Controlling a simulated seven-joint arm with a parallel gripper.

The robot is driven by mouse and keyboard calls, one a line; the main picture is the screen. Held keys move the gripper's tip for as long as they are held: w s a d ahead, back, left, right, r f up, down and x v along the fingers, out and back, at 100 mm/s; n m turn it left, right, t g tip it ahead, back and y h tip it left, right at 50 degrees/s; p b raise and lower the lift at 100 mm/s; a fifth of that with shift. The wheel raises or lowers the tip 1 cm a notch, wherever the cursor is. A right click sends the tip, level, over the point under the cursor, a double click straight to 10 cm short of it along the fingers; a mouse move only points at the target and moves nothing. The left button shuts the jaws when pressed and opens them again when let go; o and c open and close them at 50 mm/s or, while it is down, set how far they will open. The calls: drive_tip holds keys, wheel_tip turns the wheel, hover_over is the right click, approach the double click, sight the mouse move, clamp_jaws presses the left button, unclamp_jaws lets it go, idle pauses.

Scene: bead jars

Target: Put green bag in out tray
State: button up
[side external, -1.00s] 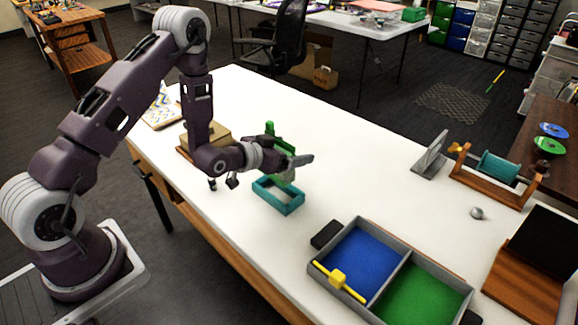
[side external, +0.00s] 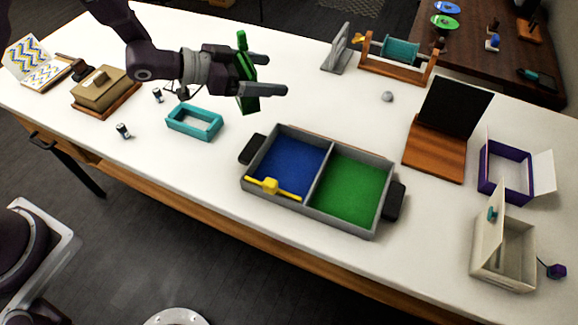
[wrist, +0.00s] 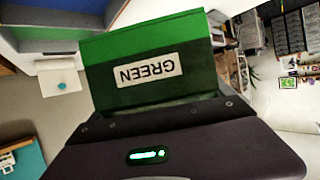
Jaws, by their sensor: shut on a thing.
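My gripper (side external: 275,76) is shut on the green bag (side external: 246,82), above the table between the teal open frame and the divided tray. The bag is a flat green piece standing up between the fingers, partly hidden by them. In the wrist view the bag (wrist: 150,62) fills the middle, and its white label reads GREEN upside down. The grey divided tray (side external: 312,164) has a blue left compartment and a green right one. A yellow bar with a knob (side external: 270,186) lies along the blue side's front edge. I see no "out" marking.
The teal open frame (side external: 194,135) stands left of the tray. Black blocks (side external: 394,201) flank the tray. A wooden stand with a black panel (side external: 455,108), a purple box (side external: 481,175) and a cream box (side external: 476,262) stand to the right. The table behind the tray is mostly clear.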

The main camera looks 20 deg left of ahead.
drive_tip(key=s+d+f+m+g+h, duration=0.3)
drive_tip(key=s+d+m+g+h, duration=0.1)
drive_tip(key=s+d+m+g, duration=0.55)
drive_tip(key=shift+g, duration=0.25)
drive_tip(key=f, duration=0.3)
drive_tip(key=w+d+f, duration=0.1)
drive_tip(key=f, duration=0.6)
drive_tip(key=shift+w+d, duration=0.15)
drive_tip(key=shift+w, duration=0.1)
drive_tip(key=shift+f, duration=0.1)
drive_tip(key=o, duration=1.1)
wheel_tip(320, 180, up, 5)
hover_over(252, 146)
